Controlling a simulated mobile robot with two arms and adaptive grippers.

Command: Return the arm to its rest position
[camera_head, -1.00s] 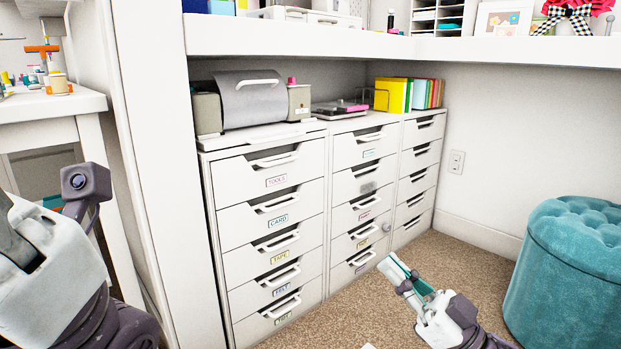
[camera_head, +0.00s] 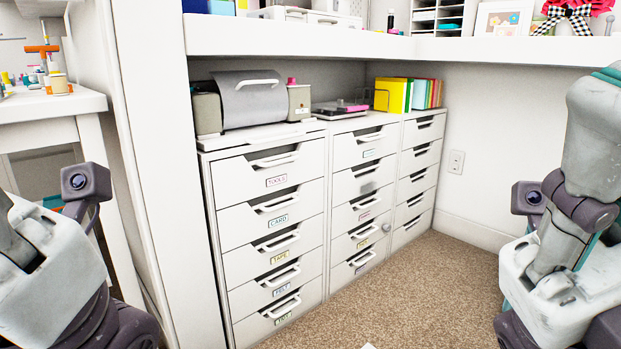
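My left arm (camera_head: 50,275) stands folded at the left edge of the head view, and its gripper fingers are out of the picture.
White drawer units with labelled drawers stand under a white shelf (camera_head: 350,42). A grey machine (camera_head: 250,98) and colourful folders (camera_head: 408,95) sit on top. A white side table (camera_head: 50,103) is at the left. The brown carpet (camera_head: 410,285) between my arms is mostly clear.

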